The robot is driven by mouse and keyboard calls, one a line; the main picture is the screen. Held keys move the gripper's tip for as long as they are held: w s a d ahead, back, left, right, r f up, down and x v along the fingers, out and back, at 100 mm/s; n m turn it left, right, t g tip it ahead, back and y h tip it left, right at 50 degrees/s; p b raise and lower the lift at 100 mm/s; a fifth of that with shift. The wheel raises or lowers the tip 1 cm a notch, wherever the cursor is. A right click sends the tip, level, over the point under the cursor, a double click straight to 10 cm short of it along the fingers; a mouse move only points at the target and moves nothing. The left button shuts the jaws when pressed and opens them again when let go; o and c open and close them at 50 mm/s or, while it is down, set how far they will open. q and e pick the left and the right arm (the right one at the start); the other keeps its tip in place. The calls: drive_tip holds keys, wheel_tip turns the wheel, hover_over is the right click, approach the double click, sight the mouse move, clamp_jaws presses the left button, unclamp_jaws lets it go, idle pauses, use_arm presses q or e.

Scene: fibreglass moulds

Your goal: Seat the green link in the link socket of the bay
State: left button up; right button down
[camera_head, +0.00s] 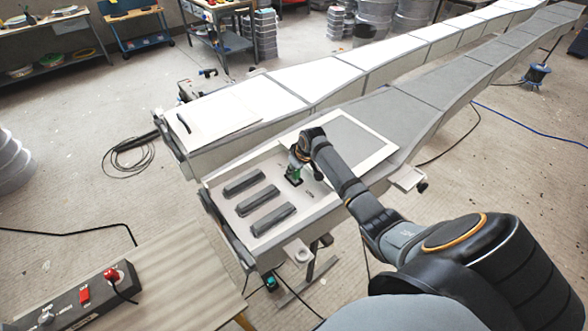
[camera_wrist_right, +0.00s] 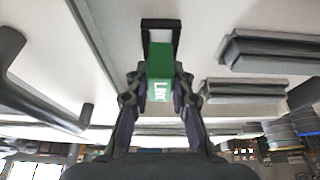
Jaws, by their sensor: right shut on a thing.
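The green link (camera_wrist_right: 160,72) is a small block with a white marking, held between the fingers of my right gripper (camera_wrist_right: 160,98). In the head view the green link (camera_head: 294,173) shows at the tip of my right gripper (camera_head: 299,160), low over the pale bay panel (camera_head: 322,198). A dark rim (camera_wrist_right: 160,23), which looks like the link socket, shows just beyond the link's far end in the right wrist view. The link overlaps it in the picture. I cannot tell whether the link is inside it or above it. My left gripper is not in view.
Three dark grey bars (camera_head: 257,200) lie on the panel left of the link. A long grey mould (camera_head: 440,85) runs back right, beside a white one (camera_head: 320,78). A wooden table (camera_head: 165,275) with a control box (camera_head: 85,300) stands at front left.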

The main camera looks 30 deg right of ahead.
drive_tip(key=shift+f+b, duration=0.55)
drive_tip(key=shift+f, duration=0.35)
drive_tip(key=shift+s+r, duration=0.1)
drive_tip(key=shift+r+p, duration=0.4)
drive_tip(key=shift+p, duration=0.35)
idle(0.4)
drive_tip(key=shift+p, duration=0.3)
idle(0.5)
drive_tip(key=shift+p, duration=0.55)
